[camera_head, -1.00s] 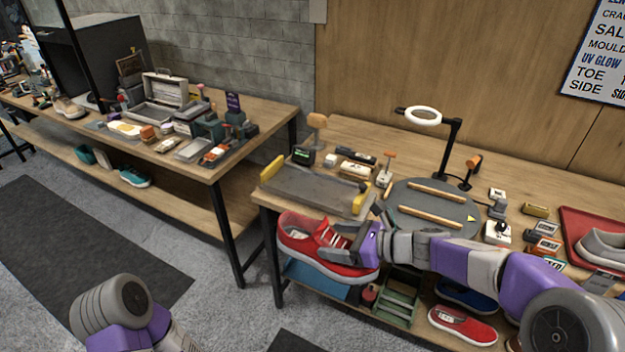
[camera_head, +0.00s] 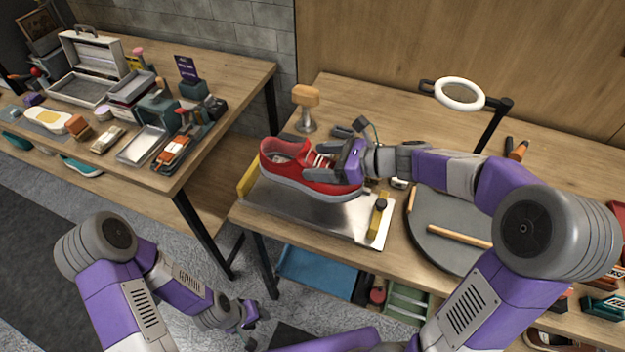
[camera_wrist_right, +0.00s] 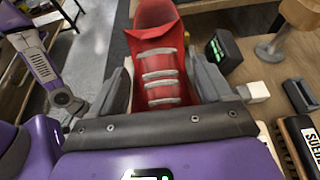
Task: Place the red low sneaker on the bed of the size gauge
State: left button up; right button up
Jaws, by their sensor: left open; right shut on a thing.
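My left gripper (camera_head: 250,318) is open and empty, low in front of the bench.
A wooden-topped stand (camera_head: 305,105) is behind the gauge. A round grey turntable (camera_head: 435,232) with wooden bars lies to the right, beneath my right arm. A ring lamp (camera_head: 460,94) stands behind it. A blue bin (camera_head: 318,272) is on the shelf below.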

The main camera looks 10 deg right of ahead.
jog(key=f, duration=0.2)
jog(key=shift+s+f+b, duration=0.25)
jog(key=shift+f+b, duration=0.1)
jog(key=shift+f, duration=0.05)
jog(key=shift+w+f+b, duration=0.1)
jog(key=shift+f+b, duration=0.8)
jog(key=shift+f, duration=1.7)
jog(key=o, duration=1.2)
